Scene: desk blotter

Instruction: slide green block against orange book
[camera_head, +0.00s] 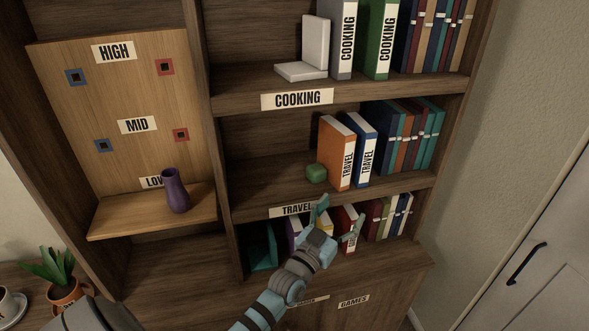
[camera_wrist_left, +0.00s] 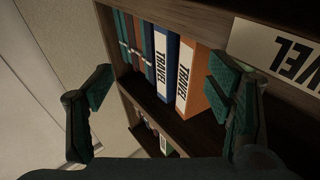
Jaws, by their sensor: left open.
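The green block (camera_head: 316,173) sits on the TRAVEL shelf, just left of the orange book (camera_head: 336,153). Their outlines meet in the head view, but I cannot tell if they touch. The orange book stands upright and also shows in the wrist view (camera_wrist_left: 190,90). My left gripper (camera_head: 337,219) is open and empty, in front of and below the TRAVEL shelf edge. Its two spread fingers frame the wrist view (camera_wrist_left: 160,88). My right gripper is not in view.
A blue book (camera_head: 364,150) stands right of the orange book, followed by several thinner books. The shelf left of the block is clear. The TRAVEL label (camera_head: 297,209) is on the shelf edge. The COOKING shelf (camera_head: 350,92) is above. A purple vase (camera_head: 177,190) stands further left.

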